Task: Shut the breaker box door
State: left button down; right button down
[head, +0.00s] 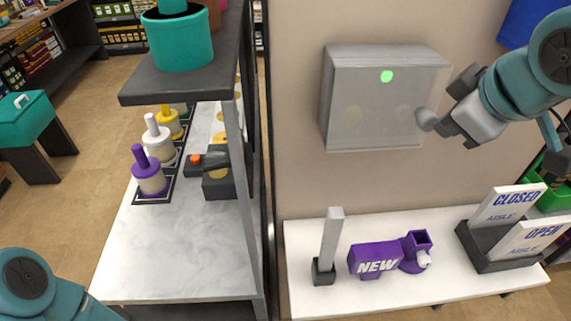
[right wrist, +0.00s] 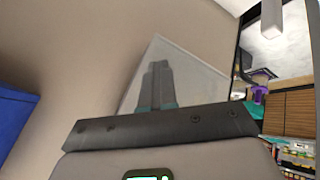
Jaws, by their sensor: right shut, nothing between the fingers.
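The grey breaker box (head: 340,60) is mounted on the beige wall in the head view. Its pale door (head: 375,115) covers the front and looks flush or nearly so; I cannot tell if a small gap is left. A green light (head: 387,76) shows near the door's top. My right gripper (head: 428,121) is shut and empty, with its tip at the door's lower right edge, touching or very close. In the right wrist view the door (right wrist: 188,72) lies ahead of the shut fingers (right wrist: 156,88). My left gripper is out of view; only its arm shows at the lower left.
Below the box, a white table (head: 310,285) holds a grey post on a base (head: 330,245), a purple NEW piece (head: 378,258) and CLOSED and OPEN signs (head: 515,225). A shelf unit (head: 185,255) stands left. A blue object (head: 530,18) is at upper right.

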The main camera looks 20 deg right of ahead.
jog(key=shift+w+r, duration=0.15)
jog(key=shift+r, duration=0.05)
dwell(0.6)
